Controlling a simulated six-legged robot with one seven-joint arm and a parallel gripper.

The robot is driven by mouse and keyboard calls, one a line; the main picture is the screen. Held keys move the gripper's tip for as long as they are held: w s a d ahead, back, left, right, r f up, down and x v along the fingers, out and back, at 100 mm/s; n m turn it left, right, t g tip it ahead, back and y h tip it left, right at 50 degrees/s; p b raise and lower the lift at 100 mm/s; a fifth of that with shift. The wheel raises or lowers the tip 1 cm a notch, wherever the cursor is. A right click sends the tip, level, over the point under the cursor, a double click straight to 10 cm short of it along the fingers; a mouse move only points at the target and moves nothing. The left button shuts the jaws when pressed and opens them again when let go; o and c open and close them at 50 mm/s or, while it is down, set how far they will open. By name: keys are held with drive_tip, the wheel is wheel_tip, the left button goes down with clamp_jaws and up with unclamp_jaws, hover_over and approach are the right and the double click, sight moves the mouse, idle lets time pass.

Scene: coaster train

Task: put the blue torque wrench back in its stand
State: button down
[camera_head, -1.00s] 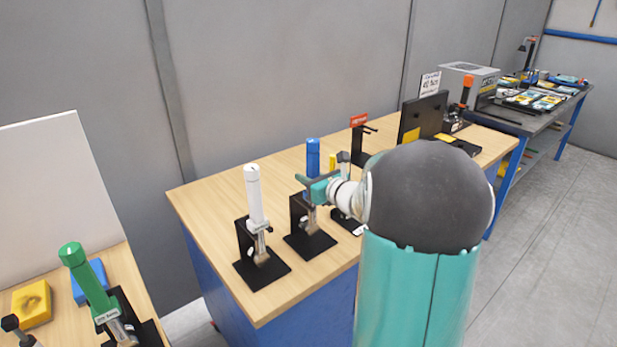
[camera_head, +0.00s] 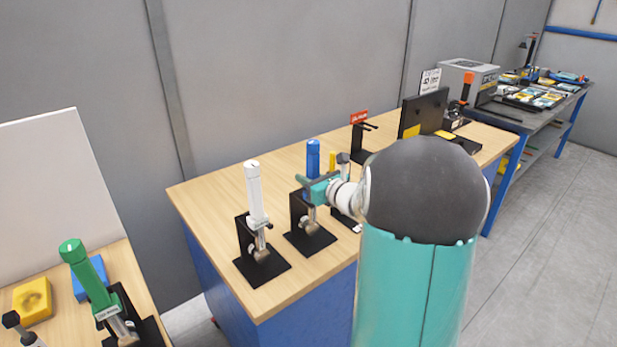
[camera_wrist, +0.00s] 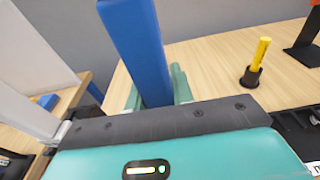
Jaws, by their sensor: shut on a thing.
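The blue torque wrench (camera_head: 313,156) stands upright at a black stand (camera_head: 308,238) on the wooden bench, its metal lower part in front of the stand's upright plate. Whether it is fully seated I cannot tell. In the wrist view the blue handle (camera_wrist: 138,45) rises between my teal fingers (camera_wrist: 158,88), leaning slightly to the left. The wrench's lower end is hidden there by my gripper body.
A white wrench (camera_head: 254,195) stands in its own black stand close on the left. A yellow-handled tool (camera_wrist: 258,60) stands in a black holder to the right. A green wrench (camera_head: 88,278) is on the left bench.

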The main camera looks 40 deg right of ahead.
drive_tip(key=c, duration=1.1)
unclamp_jaws()
drive_tip(key=s, duration=0.4)
drive_tip(key=s+r, duration=0.1)
drive_tip(key=s, duration=0.8)
drive_tip(key=shift+s+d+r, duration=0.2)
drive_tip(key=shift+s+r, duration=0.1)
drive_tip(key=shift+s, duration=0.1)
drive_tip(key=s+a+n+g+y, duration=0.2)
drive_tip(key=a+n+g+y, duration=0.5)
drive_tip(key=a+n, duration=1.4)
drive_tip(key=s+a+n+g+h, duration=0.1)
drive_tip(key=s+a+n+h, duration=0.1)
drive_tip(key=n, duration=0.3)
drive_tip(key=s+a+n+g+h, duration=0.1)
drive_tip(key=s+a+n+h, duration=0.2)
drive_tip(key=s+a+n, duration=0.1)
drive_tip(key=s+a+n+g+h, duration=0.2)
drive_tip(key=s+a+n, duration=0.2)
drive_tip(key=s+n, duration=0.1)
drive_tip(key=shift+a+n+h, duration=0.2)
drive_tip(key=shift+n+h, duration=0.1)
